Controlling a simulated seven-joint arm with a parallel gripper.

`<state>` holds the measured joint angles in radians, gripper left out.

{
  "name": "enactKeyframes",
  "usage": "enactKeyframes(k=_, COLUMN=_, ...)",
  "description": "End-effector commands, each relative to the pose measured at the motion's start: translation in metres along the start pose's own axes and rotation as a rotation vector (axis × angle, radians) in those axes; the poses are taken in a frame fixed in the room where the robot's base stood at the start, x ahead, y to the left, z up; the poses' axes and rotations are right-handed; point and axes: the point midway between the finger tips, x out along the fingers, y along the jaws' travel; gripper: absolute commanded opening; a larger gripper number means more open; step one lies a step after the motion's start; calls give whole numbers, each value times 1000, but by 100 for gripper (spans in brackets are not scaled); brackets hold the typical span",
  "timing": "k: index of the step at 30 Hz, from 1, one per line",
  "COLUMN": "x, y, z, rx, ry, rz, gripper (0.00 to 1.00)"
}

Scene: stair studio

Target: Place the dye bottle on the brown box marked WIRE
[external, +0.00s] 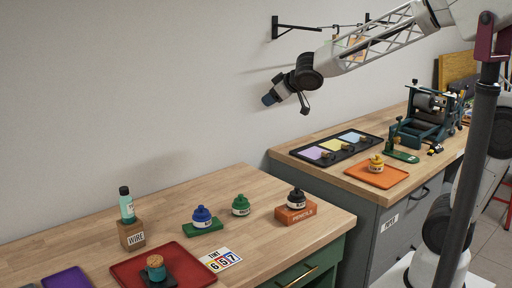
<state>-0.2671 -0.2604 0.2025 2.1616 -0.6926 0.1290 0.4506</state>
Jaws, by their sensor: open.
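A teal bottle with a black cap (127,207) stands upright on top of the brown box marked WIRE (131,236), at the left of the near wooden table. I cannot read a label on the bottle. My gripper (287,103) is open and empty, high in the air in front of the wall. It is well above the table, up and to the right of the bottle and box, and apart from both.
The near table (180,183) also bears a red tray (125,270) with a cork-topped jar, a number card (220,260), blue (202,218) and green (241,206) bottles, and a black bottle (297,199) on the orange PENCILS box (295,214). A far bench (340,178) holds trays and a machine.

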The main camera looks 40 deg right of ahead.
Motion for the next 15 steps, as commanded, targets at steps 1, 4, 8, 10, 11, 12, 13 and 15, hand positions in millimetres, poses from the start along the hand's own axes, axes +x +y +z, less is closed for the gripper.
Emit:
enactKeyframes(k=1, x=-16, y=14, z=14, rx=26, ry=-34, rz=29, gripper=54)
enactKeyframes(k=4, x=-43, y=33, z=48, rx=75, ry=-121, rz=77, gripper=54)
enactKeyframes(k=8, x=-80, y=52, z=92, rx=143, ry=-235, rz=119, gripper=54)
enactKeyframes(k=10, x=-101, y=57, z=117, rx=178, ry=-298, rz=131, gripper=54)
enactKeyframes(k=11, x=-110, y=59, z=128, rx=193, ry=-325, rz=134, gripper=54)
enactKeyframes(k=12, x=-122, y=60, z=141, rx=214, ry=-359, rz=137, gripper=54)
enactKeyframes(k=13, x=-130, y=60, z=152, rx=230, ry=-386, rz=136, gripper=54)
enactKeyframes(k=15, x=-150, y=59, z=177, rx=267, ry=-448, rz=132, gripper=54)
